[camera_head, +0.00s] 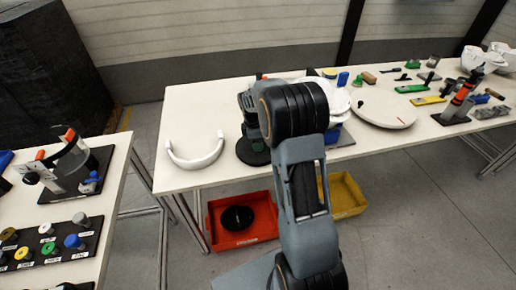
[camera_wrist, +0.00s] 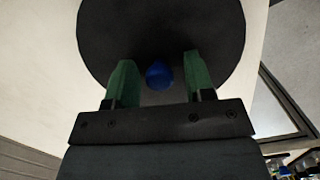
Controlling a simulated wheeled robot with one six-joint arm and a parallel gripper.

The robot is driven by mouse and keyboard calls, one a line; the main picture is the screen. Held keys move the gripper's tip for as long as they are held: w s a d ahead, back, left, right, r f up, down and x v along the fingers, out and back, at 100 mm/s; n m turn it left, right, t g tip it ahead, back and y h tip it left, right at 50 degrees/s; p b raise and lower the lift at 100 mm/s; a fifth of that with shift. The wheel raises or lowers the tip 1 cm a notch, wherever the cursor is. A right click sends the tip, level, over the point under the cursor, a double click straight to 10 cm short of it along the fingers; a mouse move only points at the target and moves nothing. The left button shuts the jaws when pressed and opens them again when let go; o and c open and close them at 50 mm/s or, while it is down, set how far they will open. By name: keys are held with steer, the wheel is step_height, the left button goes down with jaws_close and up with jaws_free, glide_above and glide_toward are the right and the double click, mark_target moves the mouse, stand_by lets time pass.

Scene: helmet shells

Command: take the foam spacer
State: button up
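In the wrist view a small blue rounded piece (camera_wrist: 159,75) shows between my gripper's fingers, over a wide black disc (camera_wrist: 215,30). I cannot tell for certain which piece is the foam spacer. My gripper (camera_wrist: 158,72) has green fingers spread apart, with a gap on each side of the blue piece. In the head view the black disc (camera_head: 250,155) lies on the long white table, with my gripper (camera_head: 256,146) pointing down over it. My arm hides part of the disc and the blue piece there.
A white curved band (camera_head: 195,160) lies left of the disc. A large white round plate (camera_head: 385,108) and several tools lie to the right. A red bin (camera_head: 243,237) and a yellow bin (camera_head: 347,195) stand on the floor below. A second table (camera_head: 117,165) is at the left.

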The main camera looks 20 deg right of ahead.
steer(key=c, duration=0.8)
steer(key=shift+r, duration=0.1)
